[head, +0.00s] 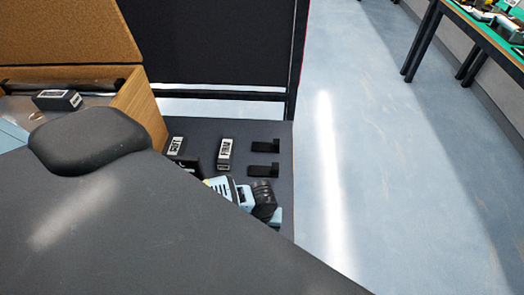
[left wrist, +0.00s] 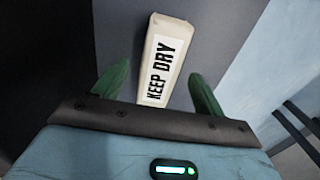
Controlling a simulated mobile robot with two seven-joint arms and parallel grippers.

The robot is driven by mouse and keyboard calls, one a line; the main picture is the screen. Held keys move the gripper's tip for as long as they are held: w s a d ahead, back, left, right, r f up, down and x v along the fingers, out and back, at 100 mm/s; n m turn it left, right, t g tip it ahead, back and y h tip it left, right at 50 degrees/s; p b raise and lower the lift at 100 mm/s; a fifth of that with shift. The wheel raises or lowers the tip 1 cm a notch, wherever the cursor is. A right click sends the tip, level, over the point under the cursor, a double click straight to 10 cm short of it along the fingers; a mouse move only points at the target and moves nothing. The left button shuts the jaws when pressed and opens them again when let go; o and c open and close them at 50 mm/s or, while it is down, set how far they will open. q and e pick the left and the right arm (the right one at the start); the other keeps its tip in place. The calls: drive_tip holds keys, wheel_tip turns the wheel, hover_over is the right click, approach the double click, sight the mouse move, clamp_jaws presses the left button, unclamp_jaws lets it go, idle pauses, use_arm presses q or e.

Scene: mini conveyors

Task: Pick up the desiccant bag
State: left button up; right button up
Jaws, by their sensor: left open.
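The desiccant bag (left wrist: 161,62) is a cream-white, elongated packet with a "KEEP DRY" label, seen in the left wrist view. It lies on a dark grey surface. My left gripper (left wrist: 157,80) is open, with its two green fingers on either side of the bag's near part. A gap shows between each finger and the bag, and the gripper holds nothing. I cannot make out the bag in the head view, where a large dark part of my body covers the lower left. My right gripper is in neither view.
Two black labelled blocks (head: 224,152) and two small black brackets (head: 264,171) stand on the dark grey top (head: 283,150). A brown box (head: 150,112) with another black labelled block (head: 57,99) is at left. Bare floor (head: 350,130) lies to the right.

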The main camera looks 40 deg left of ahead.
use_arm(q)
wheel_tip(320, 180, down, 2)
drive_tip(key=shift+f, duration=0.15)
drive_tip(key=c, duration=1.1)
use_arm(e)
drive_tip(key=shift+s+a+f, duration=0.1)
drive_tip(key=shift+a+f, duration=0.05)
